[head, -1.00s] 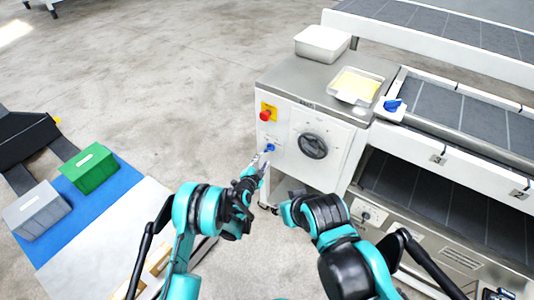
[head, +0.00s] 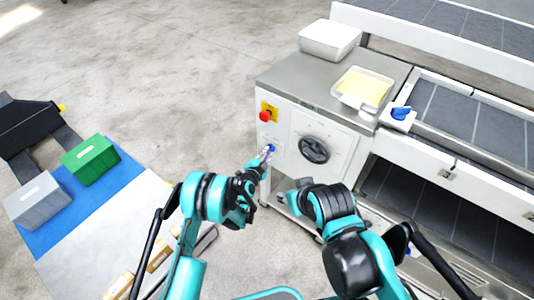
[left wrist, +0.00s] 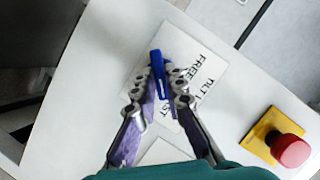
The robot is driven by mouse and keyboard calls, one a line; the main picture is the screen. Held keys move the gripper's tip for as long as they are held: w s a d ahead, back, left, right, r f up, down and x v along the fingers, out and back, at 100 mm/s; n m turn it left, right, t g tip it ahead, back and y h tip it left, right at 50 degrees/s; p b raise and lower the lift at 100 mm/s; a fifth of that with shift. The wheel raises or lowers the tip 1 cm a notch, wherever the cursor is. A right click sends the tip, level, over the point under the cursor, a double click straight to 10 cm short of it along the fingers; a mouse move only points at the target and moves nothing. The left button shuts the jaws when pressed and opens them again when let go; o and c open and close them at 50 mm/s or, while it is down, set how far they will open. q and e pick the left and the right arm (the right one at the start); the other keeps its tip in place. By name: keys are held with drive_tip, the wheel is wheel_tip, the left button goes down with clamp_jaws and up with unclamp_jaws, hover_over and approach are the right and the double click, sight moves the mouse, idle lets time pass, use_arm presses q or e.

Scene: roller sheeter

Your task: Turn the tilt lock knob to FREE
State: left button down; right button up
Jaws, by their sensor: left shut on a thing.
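The blue tilt lock knob (head: 270,148) is on the machine's white end panel, below the red button. In the left wrist view the knob (left wrist: 158,75) is a blue bar on a white label plate (left wrist: 207,75) reading TILT and FREE; another word is partly covered. The bar stands nearly upright in that picture, its upper end a little left of the word FREE. My left gripper (head: 265,158) is shut on the knob, with one finger on each side of the bar. My right gripper (head: 288,197) is low before the machine; its fingers are not clear.
A red button on a yellow plate (left wrist: 267,134) sits close beside the label. A black handwheel (head: 314,150) is right of the knob. White tubs (head: 329,39) stand on the machine top. Green (head: 90,160) and grey (head: 37,200) bins are at left.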

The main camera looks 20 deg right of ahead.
idle(0.4)
use_arm(q)
drive_tip(key=shift+w+a+n+g+h, duration=0.15)
drive_tip(key=shift+n+g+h, duration=0.8)
drive_tip(key=shift+n, duration=1.1)
drive_tip(key=shift+w+a+n+g+h, duration=0.15)
drive_tip(key=shift+n+g+h, duration=0.85)
drive_tip(key=shift+n, duration=1.1)
drive_tip(key=shift+w+a+n+g+h, duration=0.2)
drive_tip(key=shift+n+g+h, duration=0.45)
drive_tip(key=shift+n+g, duration=1)
drive_tip(key=shift+w+d+r+n+t, duration=0.1)
drive_tip(key=shift+d+n+t, duration=0.05)
drive_tip(key=shift+n+t, duration=0.3)
drive_tip(key=c, duration=1.6)
unclamp_jaws()
